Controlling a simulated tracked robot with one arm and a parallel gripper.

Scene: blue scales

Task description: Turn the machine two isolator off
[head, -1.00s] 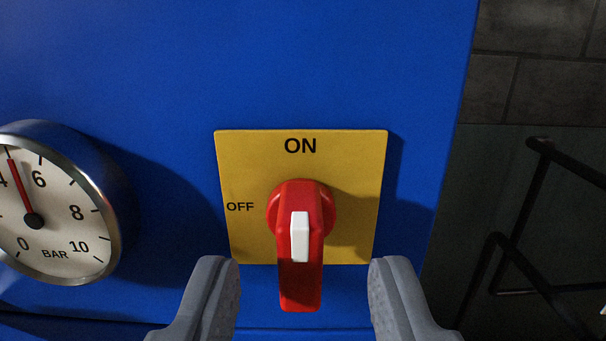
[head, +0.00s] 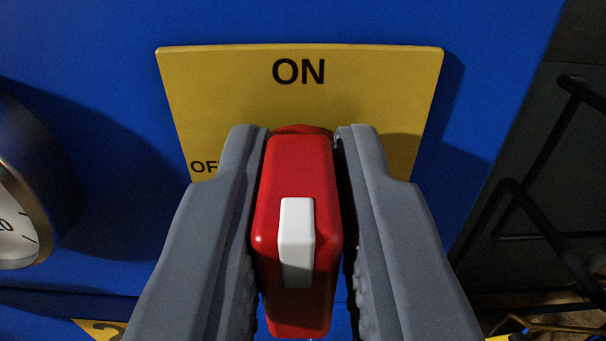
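The isolator has a red rotary handle (head: 297,170) with a white bar on its front. It sits on a yellow plate (head: 220,95) fixed to a blue panel. The plate reads ON at the top and OFF at the left, where a finger partly covers OFF. The white bar stands about upright, in line with ON. My gripper (head: 303,135) has its grey fingers on both sides of the handle, closed in on it. The left finger lies against it; a thin dark line shows along the right side. A yellow label with a 2 (head: 100,329) is cut off at bottom left.
A round pressure gauge (head: 18,215) sticks out from the blue panel (head: 100,50) at the left edge. Past the panel's right edge, black tubular rails (head: 540,150) stand before a dark wall.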

